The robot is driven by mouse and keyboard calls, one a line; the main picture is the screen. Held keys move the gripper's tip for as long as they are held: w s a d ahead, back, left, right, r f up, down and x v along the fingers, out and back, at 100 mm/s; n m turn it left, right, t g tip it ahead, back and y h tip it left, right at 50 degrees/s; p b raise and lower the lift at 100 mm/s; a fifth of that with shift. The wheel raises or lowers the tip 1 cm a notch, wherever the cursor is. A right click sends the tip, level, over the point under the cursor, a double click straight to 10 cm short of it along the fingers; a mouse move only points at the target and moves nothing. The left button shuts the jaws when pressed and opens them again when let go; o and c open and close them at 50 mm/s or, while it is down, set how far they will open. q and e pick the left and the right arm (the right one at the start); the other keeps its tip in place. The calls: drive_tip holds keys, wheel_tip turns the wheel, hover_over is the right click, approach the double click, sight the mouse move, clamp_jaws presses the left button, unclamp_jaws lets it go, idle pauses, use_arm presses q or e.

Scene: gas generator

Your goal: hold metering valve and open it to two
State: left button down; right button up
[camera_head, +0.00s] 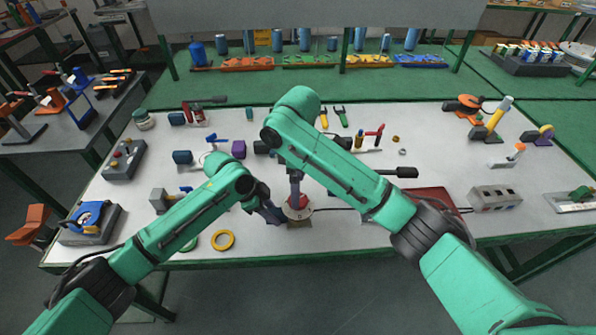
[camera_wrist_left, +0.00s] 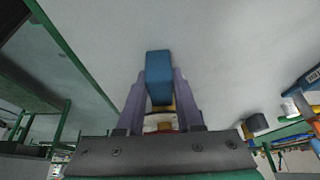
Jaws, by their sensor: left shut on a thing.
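The device I take to be the metering valve (camera_head: 298,211) stands at the front middle of the white table, with a red and white round part on a dark base. My left gripper (camera_head: 280,215) is right at its left side. In the left wrist view, the purple fingers of my left gripper (camera_wrist_left: 158,95) are shut on a blue block-shaped part (camera_wrist_left: 159,70). Yellow, white and red parts (camera_wrist_left: 160,122) show between the fingers behind it. Any dial marking is too small to read.
A yellow ring (camera_head: 223,240) lies left of the device near the front edge. A grey box (camera_head: 495,198) and a dark red plate (camera_head: 436,194) lie to the right. Several tools and fittings spread across the table. A dark-handled tool (camera_head: 400,172) lies behind my right forearm.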

wheel_tip(320, 180, up, 8)
